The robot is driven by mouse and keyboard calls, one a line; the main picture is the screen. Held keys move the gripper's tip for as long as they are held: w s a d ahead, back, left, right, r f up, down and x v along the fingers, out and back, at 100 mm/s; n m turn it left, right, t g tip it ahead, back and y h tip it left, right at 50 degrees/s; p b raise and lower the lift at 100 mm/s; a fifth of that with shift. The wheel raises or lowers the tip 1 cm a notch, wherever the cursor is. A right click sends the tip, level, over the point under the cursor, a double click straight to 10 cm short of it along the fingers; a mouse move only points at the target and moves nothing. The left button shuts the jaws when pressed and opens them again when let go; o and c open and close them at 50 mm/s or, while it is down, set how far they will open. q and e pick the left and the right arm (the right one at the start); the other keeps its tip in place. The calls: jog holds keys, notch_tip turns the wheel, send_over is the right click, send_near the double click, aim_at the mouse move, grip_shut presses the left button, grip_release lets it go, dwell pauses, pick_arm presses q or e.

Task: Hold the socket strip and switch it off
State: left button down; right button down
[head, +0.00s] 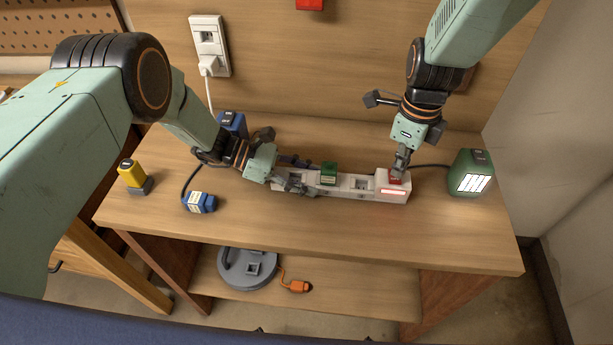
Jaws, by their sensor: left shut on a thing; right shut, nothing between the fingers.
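The white socket strip (342,193) lies lengthwise on the wooden bench. A green plug (328,173) sits in it, and an empty socket shows to the plug's right. At the strip's right end is a red switch (395,177) with a lit red panel on the front face below it. My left gripper (294,186) is shut on the strip's left end. My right gripper (399,172) is shut and empty, pointing down with its fingertips at the red switch and partly covering it. I cannot tell whether they press it.
A lit green lamp (471,174) stands right of the strip. A yellow item (132,174) and a blue plug (199,202) lie to the left, with a blue box (233,123) behind. A wall outlet (209,46) holds a white plug. A grey reel (248,268) is on the lower shelf. The bench front is clear.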

jog(key=shift+f, duration=1)
dwell(1.2)
jog(key=shift+r, duration=3.5)
pick_arm(q)
jog(key=c, duration=0.5)
grip_release()
jog(key=v, duration=1.2)
jog(key=shift+r, duration=0.1)
